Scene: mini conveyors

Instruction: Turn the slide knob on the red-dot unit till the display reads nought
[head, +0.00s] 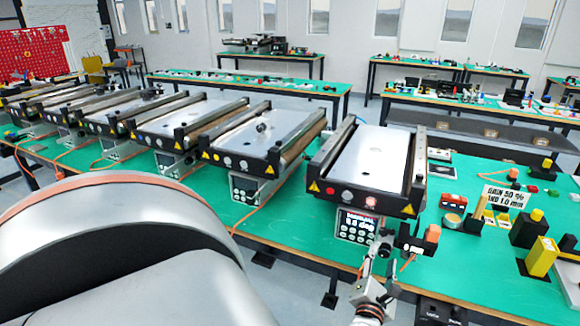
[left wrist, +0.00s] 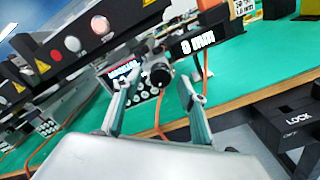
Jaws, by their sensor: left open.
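The nearest mini conveyor (head: 368,165) has a red round button (head: 370,201) on its dark front rail; the button also shows in the left wrist view (left wrist: 99,25). A dark round knob (left wrist: 157,73) with a silvery shaft sits beside that box. A small black readout (left wrist: 193,44) right of the knob seems to show "0 mm", its first character unclear. My left gripper (left wrist: 153,90) is open, its fingertips on either side of the knob in the picture; contact is unclear. My right gripper is out of view.
More conveyors (head: 190,125) stand in a row to the left on the green bench (head: 450,270). An orange-capped black part (head: 432,233), a sign (head: 506,196) and yellow blocks (head: 541,256) stand to the right. An orange cable (left wrist: 160,122) hangs near my fingers.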

